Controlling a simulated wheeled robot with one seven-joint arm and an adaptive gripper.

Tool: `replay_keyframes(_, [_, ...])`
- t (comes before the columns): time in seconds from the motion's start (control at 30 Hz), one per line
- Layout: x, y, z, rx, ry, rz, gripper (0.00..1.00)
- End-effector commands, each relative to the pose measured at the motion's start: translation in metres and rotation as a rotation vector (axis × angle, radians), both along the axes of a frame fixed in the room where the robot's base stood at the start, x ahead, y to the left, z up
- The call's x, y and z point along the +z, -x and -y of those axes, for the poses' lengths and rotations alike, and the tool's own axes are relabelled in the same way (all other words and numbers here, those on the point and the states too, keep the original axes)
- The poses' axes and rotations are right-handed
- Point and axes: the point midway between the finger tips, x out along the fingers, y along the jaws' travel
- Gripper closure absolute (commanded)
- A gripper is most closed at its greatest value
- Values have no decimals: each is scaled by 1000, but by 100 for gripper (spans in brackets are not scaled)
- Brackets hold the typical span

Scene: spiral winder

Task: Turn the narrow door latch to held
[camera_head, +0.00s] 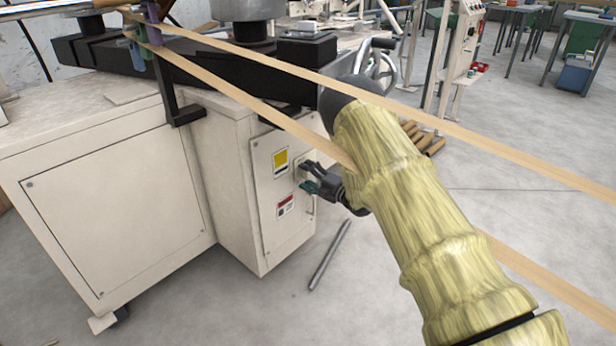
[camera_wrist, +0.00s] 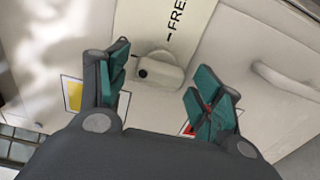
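The narrow door (camera_head: 268,190) is the cream panel on the end of the machine cabinet. Its latch (camera_wrist: 160,70) is a small cream knob with a dark spot at its left, seen in the wrist view below a pale strip (camera_wrist: 172,20) lettered "FRE", the rest cut off by the frame edge. My gripper (camera_head: 311,178) is at the door's right side in the head view and hides most of the latch area. In the wrist view my gripper (camera_wrist: 163,72) is open, with the latch showing between its green-padded fingers. I cannot tell whether they touch it.
A yellow label (camera_head: 281,160) and a red-marked label (camera_head: 287,206) are on the door. A pale curved handle (camera_wrist: 286,84) is right of the latch. Wooden-coloured bands (camera_head: 240,105) cross in front of the cabinet.

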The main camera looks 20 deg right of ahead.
Motion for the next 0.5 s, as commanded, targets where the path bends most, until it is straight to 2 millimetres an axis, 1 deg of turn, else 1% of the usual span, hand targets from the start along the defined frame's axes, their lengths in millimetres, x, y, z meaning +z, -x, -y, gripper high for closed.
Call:
replay_keyframes(0.27, [1,1,2,-1,0,0,34])
replay_keyframes(0.37, [0,7,6,-2,0,0,34])
replay_keyframes(0.5, [0,24,16,-2,-1,-2,34])
